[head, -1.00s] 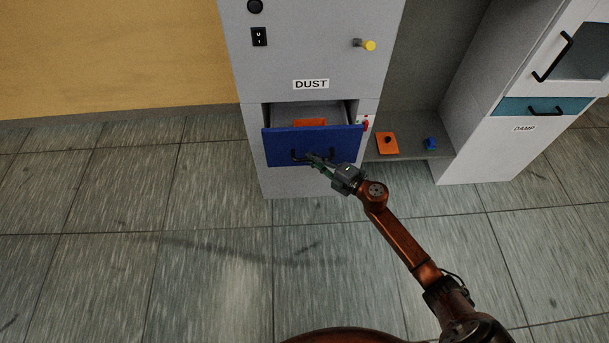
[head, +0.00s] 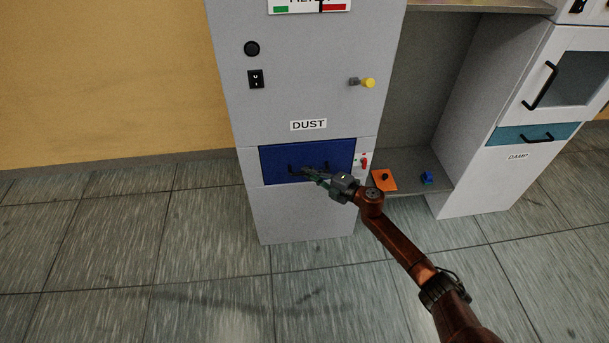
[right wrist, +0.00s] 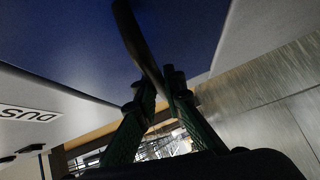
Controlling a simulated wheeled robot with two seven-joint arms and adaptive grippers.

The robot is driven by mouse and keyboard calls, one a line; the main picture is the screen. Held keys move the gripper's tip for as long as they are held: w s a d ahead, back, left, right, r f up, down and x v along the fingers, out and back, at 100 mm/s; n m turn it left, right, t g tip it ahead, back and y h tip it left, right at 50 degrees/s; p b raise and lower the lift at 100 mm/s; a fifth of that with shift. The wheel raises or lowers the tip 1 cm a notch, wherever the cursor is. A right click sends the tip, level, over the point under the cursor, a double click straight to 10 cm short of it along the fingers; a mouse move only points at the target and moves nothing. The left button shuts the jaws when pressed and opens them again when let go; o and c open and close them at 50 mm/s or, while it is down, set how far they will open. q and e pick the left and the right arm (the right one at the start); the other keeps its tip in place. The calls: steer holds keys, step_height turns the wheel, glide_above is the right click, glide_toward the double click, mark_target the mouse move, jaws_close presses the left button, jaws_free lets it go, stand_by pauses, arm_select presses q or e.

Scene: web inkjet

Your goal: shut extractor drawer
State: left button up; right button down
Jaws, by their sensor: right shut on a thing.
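The blue extractor drawer (head: 275,160) sits in the grey cabinet under the DUST label (head: 308,125). Its front looks flush with the cabinet face, and its inside is hidden. My right gripper (head: 308,173) is at the drawer's dark handle (head: 296,169). In the right wrist view the blue drawer front (right wrist: 70,40) fills the upper left, and the green fingers of my right gripper (right wrist: 158,90) are shut on the dark handle bar (right wrist: 135,35). My left gripper is out of view.
A red switch (head: 364,162) is right of the drawer. An orange piece (head: 384,181) and a blue piece (head: 427,178) lie on the low shelf (head: 408,185). The DAMP cabinet (head: 480,185) stands at right. The floor in front is clear.

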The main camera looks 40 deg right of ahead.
steer(key=shift+w+d+r, duration=0.15)
steer(key=shift+d+r, duration=0.05)
steer(key=shift+d, duration=0.05)
steer(key=c, duration=2.2)
jaws_free()
steer(key=shift+w+a+f, duration=0.1)
steer(key=shift+w+f, duration=0.05)
steer(key=shift+f, duration=0.05)
steer(key=shift+o, duration=0.9)
steer(key=v, duration=1.2)
